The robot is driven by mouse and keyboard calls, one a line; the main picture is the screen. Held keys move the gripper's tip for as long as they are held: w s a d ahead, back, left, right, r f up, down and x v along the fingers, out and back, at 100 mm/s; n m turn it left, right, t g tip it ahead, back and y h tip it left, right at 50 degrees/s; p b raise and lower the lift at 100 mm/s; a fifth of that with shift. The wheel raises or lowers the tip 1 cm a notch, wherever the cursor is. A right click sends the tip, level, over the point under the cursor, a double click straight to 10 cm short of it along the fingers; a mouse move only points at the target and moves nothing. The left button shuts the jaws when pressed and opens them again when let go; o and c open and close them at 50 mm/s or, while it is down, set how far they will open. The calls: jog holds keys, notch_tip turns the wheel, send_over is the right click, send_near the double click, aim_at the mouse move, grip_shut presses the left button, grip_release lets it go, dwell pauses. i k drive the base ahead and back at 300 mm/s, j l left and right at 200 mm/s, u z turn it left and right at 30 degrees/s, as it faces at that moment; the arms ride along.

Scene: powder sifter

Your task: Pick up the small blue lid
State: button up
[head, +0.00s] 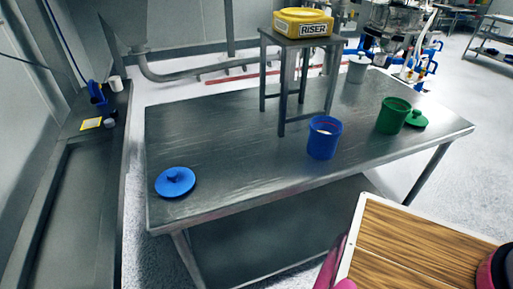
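The small blue lid (175,182) lies flat at the left front of the metal table (230,165), with its knob up. It is fully in sight, and nothing touches it from above. A blue container (324,142) stands open on the table, right of the middle and well apart from the lid. No gripper fingers show in the head view, so I cannot see whether my gripper is open or shut.
A small metal stand (303,42) on the table carries a yellow item marked RISER (303,22). A green container (392,118), a green lid (417,120) and a whitish container (358,68) stand farther right. The table around the blue lid is clear.

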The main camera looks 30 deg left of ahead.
aim_at(175, 182)
jog(key=u, duration=2.35)
jog(key=z, duration=0.4)
jog(key=l+z, duration=0.15)
jog(key=z, duration=0.25)
jog(key=l+z, duration=0.1)
jog(key=z, duration=0.3)
jog(key=k+j+u, duration=0.15)
jog(key=j, duration=0.3)
jog(key=k+j+u, duration=0.2)
jog(key=j, duration=0.2)
jog(key=j+u, duration=0.15)
jog(key=j, duration=0.3)
